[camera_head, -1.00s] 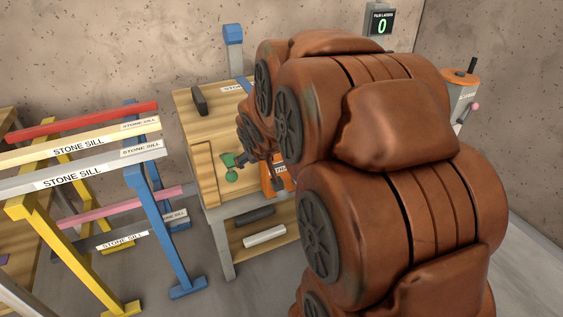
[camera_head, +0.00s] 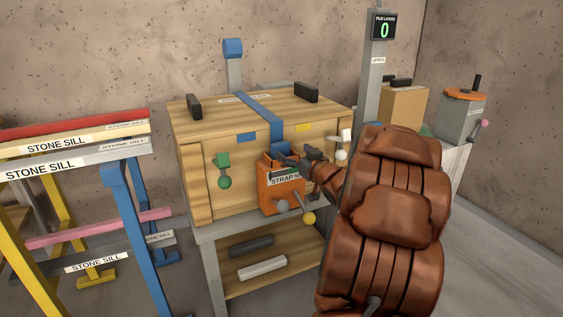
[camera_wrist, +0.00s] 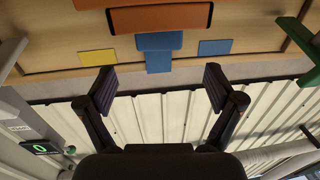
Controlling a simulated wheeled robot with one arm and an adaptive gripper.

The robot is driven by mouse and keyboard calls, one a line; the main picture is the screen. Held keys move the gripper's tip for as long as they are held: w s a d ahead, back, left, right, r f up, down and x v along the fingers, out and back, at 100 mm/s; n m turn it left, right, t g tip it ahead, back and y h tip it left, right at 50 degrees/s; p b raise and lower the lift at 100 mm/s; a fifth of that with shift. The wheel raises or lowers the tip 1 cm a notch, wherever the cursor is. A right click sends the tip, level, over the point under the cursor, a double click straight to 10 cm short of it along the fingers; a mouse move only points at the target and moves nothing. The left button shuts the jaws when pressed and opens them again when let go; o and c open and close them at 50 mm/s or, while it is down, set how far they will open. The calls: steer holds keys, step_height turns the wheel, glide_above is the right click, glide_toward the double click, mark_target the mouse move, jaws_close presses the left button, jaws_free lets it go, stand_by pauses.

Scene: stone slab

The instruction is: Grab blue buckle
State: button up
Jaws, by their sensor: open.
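A blue strap (camera_head: 262,108) runs over the wooden crate (camera_head: 225,150) and down its front. The blue piece at its lower end, which looks like the buckle (camera_head: 279,157), sits just above an orange box marked STRAP (camera_head: 280,190) and is partly hidden by my gripper (camera_head: 300,160). In the wrist view, the wide blue piece (camera_wrist: 159,41) lies beyond my fingers and roughly centred between them, with the orange box (camera_wrist: 160,18) above it. My gripper (camera_wrist: 160,86) is open and empty, its fingers apart from the blue piece.
Stone sill racks (camera_head: 120,185) stand left. A post with a counter reading 0 (camera_head: 382,26) rises behind my arm.

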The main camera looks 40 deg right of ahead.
mark_target(283, 145)
steer(key=shift+b+x, duration=1.35)
steer(key=shift+x, duration=2.1)
steer(key=shift+w+d, duration=0.2)
steer(key=shift+w, duration=0.1)
steer(key=c, duration=1.3)
steer(key=shift+r, duration=0.1)
